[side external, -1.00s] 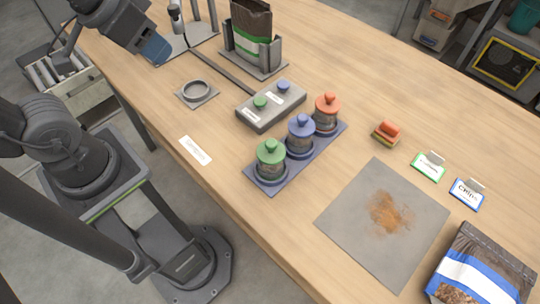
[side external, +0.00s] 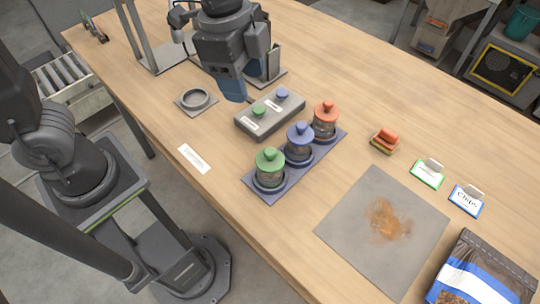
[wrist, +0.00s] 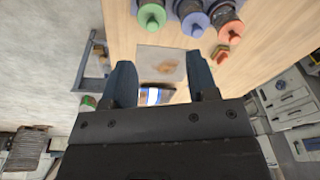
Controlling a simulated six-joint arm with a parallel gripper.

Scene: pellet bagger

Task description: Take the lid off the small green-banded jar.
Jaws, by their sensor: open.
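The small green-banded jar (side external: 269,180) stands upright at the near-left end of a dark tray (side external: 256,189), with its green knobbed lid (side external: 270,158) on. In the wrist view the green lid (wrist: 151,15) shows at the top, left of the blue and red ones. My gripper (side external: 234,92) is above the table, behind and left of the jars, apart from them. In the wrist view my gripper's two fingers (wrist: 162,82) are spread with nothing between them.
A blue-lidded jar (side external: 299,145) and a red-lidded jar (side external: 324,122) share the tray. Behind is a grey box with green and blue knobs (side external: 270,115). A ring holder (side external: 196,100) sits left. A grey mat (side external: 350,235) with brown crumbs lies right, near a bag (side external: 482,275).

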